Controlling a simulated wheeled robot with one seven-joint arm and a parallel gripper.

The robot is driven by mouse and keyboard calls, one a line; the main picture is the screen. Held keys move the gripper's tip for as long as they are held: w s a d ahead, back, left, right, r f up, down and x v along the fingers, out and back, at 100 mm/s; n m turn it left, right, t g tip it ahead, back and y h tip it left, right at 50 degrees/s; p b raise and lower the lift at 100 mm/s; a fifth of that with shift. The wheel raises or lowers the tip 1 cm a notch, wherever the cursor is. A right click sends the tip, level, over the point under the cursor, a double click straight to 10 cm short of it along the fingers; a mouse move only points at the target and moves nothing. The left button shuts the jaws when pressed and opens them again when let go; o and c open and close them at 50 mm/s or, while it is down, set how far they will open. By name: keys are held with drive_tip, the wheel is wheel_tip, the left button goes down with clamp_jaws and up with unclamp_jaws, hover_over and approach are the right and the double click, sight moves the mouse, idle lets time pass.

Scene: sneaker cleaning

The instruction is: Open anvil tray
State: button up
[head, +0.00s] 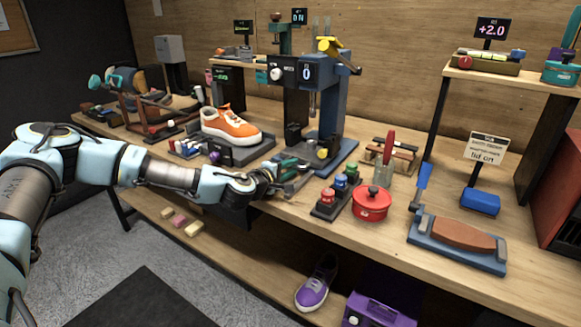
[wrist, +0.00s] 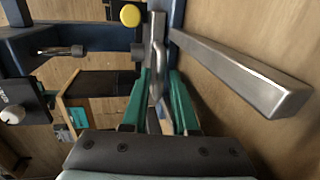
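The blue press (head: 330,120) stands on the bench, with a grey metal tray (head: 297,184) low at its front, which I take to be the anvil tray. My gripper (head: 288,167) is at this tray, its teal fingers pointing toward the press. In the wrist view, my gripper (wrist: 159,85) has one finger on each side of an upright metal handle (wrist: 156,60). Whether the fingers press on the handle cannot be told. A thick grey metal bar (wrist: 245,72) runs close by on the right. The gripper and wrist partly hide the tray in the head view.
An orange sneaker (head: 230,126) stands on a stand left of the press. A red pot (head: 371,203) and a rack of small coloured bottles (head: 337,195) are close right of my gripper. A blue-based brown block (head: 455,235) lies farther right. A purple sneaker (head: 317,283) is below.

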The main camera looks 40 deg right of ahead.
clamp_jaws()
idle(1.4)
